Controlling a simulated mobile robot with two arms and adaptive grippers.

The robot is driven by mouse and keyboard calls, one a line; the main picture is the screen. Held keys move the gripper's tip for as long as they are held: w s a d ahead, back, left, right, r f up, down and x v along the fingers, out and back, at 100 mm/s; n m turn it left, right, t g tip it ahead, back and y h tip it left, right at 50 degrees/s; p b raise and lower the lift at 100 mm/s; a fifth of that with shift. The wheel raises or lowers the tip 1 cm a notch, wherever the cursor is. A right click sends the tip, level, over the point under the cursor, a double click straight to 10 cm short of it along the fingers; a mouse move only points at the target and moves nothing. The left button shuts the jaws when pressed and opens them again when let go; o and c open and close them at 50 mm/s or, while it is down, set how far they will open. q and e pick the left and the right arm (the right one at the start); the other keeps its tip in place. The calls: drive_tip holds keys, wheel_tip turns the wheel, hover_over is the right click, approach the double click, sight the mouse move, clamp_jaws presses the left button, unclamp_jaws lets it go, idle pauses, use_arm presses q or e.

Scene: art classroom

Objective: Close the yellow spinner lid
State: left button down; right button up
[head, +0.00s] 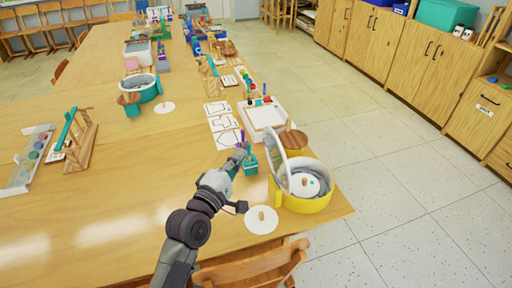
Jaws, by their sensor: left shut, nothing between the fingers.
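The yellow spinner (307,205) is a round tub near the right front edge of the table. Its pale, see-through lid (277,165) stands open, raised steeply at the tub's left side. A white disc with a wooden peg (304,185) sits inside the tub. My left gripper (240,156) is shut and empty to the left of the raised lid, close to a small teal cup (249,165). Whether it touches the cup is unclear. My right gripper is out of view.
A white disc with a peg (262,220) lies in front of the spinner. A wooden round piece (294,139) shows behind the lid. A white tray (264,115) and drawing sheets (222,124) lie beyond. A chair (255,270) stands at the front edge.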

use_arm(q)
drive_tip(key=shift+w+d+r+p, duration=0.15)
drive_tip(key=shift+w+d, duration=0.25)
drive_tip(key=shift+d, duration=0.35)
drive_tip(key=shift+w+d+p, duration=0.2)
drive_tip(key=shift+w+d, duration=0.25)
drive_tip(key=shift+d, duration=0.25)
drive_tip(key=shift+w+d+r+p, duration=0.15)
drive_tip(key=shift+w+d, duration=0.25)
drive_tip(key=shift+d, duration=0.35)
